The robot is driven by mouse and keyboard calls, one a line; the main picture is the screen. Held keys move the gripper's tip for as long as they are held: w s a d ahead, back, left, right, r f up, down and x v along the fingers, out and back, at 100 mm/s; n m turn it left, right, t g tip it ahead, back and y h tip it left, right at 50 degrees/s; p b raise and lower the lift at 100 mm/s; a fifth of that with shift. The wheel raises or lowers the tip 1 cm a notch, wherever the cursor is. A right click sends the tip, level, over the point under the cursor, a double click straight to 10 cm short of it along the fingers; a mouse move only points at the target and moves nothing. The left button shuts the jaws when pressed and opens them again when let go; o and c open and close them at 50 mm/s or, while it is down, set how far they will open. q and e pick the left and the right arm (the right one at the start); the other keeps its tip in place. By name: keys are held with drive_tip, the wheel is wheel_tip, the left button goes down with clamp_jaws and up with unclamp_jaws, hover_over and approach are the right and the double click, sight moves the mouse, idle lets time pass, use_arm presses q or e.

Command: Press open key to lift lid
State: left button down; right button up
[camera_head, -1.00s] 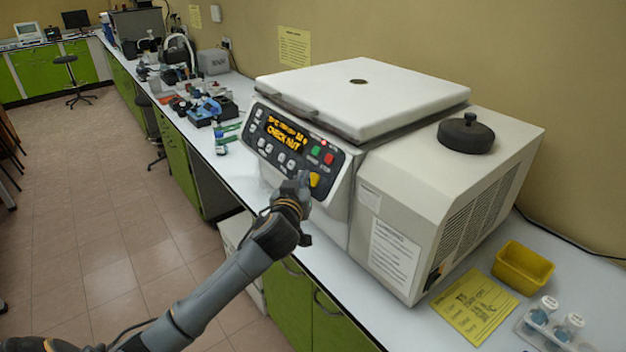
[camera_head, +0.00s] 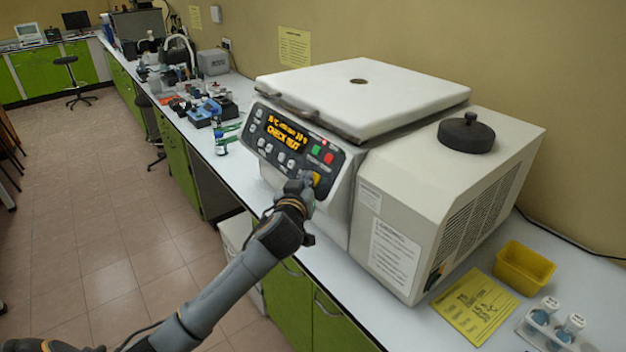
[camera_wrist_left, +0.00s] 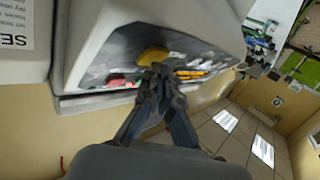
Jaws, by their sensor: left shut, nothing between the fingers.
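The centrifuge (camera_head: 400,195) stands on the bench with its white lid (camera_head: 365,92) down. Its dark control panel (camera_head: 290,142) has a lit orange display, a green key, a red key and a yellow key (camera_head: 317,179) at the lower right. My left gripper (camera_head: 306,181) is shut and empty, its tips at the panel beside the yellow key and partly covering it. In the left wrist view, the closed fingertips (camera_wrist_left: 157,70) are right by the yellow key (camera_wrist_left: 153,56); I cannot tell whether they touch it. My right gripper is not in view.
A black round knob-topped lid (camera_head: 466,133) sits on the centrifuge's right part. A yellow tray (camera_head: 523,268), a yellow sheet (camera_head: 474,307) and a rack with capped tubes (camera_head: 552,325) are at the right. Lab items crowd the bench further left.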

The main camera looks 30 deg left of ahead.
use_arm(q)
drive_tip(key=shift+w+d+f, duration=0.1)
drive_tip(key=shift+w+f, duration=0.05)
drive_tip(key=shift+w, duration=0.1)
idle(0.3)
drive_tip(key=shift+s, duration=0.1)
drive_tip(key=shift+s+r, duration=0.25)
drive_tip(key=shift+s+a+r+p, duration=0.15)
drive_tip(key=shift+s+a+p, duration=0.15)
drive_tip(key=shift+p, duration=0.1)
drive_tip(key=s+r+p, duration=0.1)
drive_tip(key=s+a+p, duration=0.1)
drive_tip(key=s+r+p, duration=0.1)
drive_tip(key=s, duration=0.1)
drive_tip(key=shift+a+r, duration=0.25)
drive_tip(key=shift+r, duration=0.1)
